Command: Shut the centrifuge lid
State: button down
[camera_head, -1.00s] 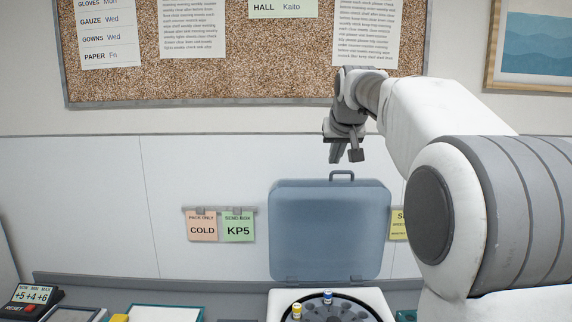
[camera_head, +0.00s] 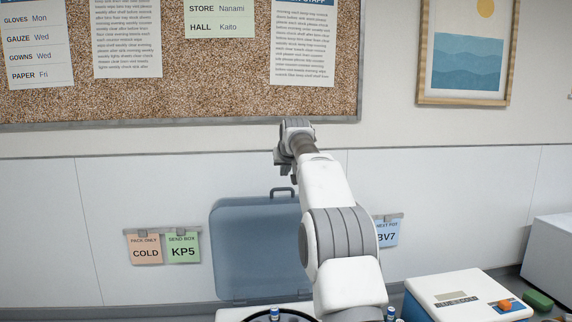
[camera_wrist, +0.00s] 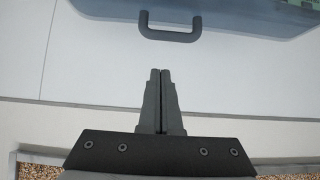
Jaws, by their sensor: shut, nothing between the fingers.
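The centrifuge lid (camera_head: 255,245) is a blue-grey translucent panel standing open and upright against the wall, with a dark handle (camera_head: 283,191) on its top edge. The centrifuge body (camera_head: 235,314) shows only in part at the bottom edge, with a blue-capped tube at its rotor. My gripper (camera_wrist: 161,72) is shut and empty. In the wrist view the handle (camera_wrist: 170,34) lies just beyond the fingertips, apart from them, with the lid (camera_wrist: 230,10) behind it. In the head view my arm hides the lid's right part, and the fingertips are hard to make out.
Hanging cards COLD (camera_head: 146,250) and KP5 (camera_head: 183,248) are left of the lid. The wall is close behind.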

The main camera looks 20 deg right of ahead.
jog(key=shift+w+f, duration=0.2)
jog(key=shift+f, duration=1.75)
jog(key=shift+s, duration=0.1)
jog(key=shift+s+f+b, duration=0.1)
jog(key=shift+f+b, duration=0.05)
jog(key=shift+b, duration=0.2)
